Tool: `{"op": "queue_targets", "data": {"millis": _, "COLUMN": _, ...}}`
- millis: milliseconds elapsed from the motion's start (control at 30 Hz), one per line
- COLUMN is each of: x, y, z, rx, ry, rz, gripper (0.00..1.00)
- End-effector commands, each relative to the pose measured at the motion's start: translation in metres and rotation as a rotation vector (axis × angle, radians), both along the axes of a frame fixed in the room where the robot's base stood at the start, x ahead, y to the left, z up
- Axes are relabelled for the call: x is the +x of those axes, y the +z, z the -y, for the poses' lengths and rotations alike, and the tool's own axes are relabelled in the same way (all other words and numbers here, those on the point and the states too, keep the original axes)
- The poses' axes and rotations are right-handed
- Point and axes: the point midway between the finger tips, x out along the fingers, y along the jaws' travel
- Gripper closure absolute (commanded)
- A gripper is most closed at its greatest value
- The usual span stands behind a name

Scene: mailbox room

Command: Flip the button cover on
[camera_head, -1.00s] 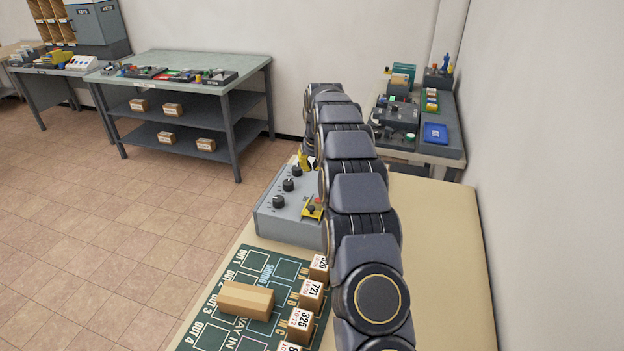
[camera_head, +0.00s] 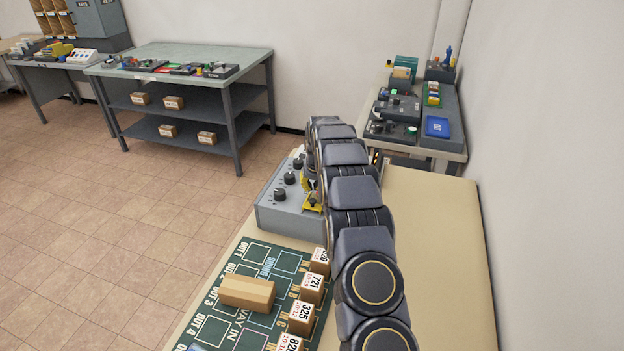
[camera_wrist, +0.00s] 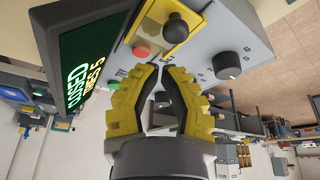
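The grey control box (camera_head: 278,217) stands on the table at the far end of the green board, partly behind my arm. On it is a yellow button cover piece (camera_head: 313,202); in the wrist view this yellow piece (camera_wrist: 151,33) has a dark round knob (camera_wrist: 177,25) at it. A red button (camera_wrist: 141,50) shows beside its edge. My gripper (camera_wrist: 160,67) has yellow fingers with dark pads. The fingertips are together with nothing seen between them, just below the yellow piece in the picture. I cannot tell whether they touch it. In the head view my arm hides most of the gripper.
Black dials (camera_head: 280,195) line the box's left side; one dial (camera_wrist: 227,65) is right of my fingers in the wrist view. A dark display (camera_wrist: 85,62) reading "CLOSED" is left. Small boxes (camera_head: 247,293) rest on the green board. The tan tabletop (camera_head: 437,240) right of my arm is clear.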

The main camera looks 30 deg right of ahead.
Motion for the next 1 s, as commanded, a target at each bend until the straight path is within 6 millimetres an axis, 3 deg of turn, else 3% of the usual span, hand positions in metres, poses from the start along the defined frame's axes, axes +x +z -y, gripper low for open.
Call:
{"op": "queue_targets", "data": {"millis": 233, "x": -0.012, "y": -0.004, "z": -0.004, "rx": 0.0, "ry": 0.0, "rz": -0.001, "gripper": 1.0}}
{"op": "queue_targets", "data": {"millis": 767, "x": -0.014, "y": -0.003, "z": -0.005, "rx": 0.0, "ry": 0.0, "rz": 0.001, "gripper": 1.0}}
{"op": "queue_targets", "data": {"millis": 1000, "x": -0.027, "y": -0.004, "z": -0.014, "rx": -0.002, "ry": 0.001, "rz": 0.001, "gripper": 1.0}}
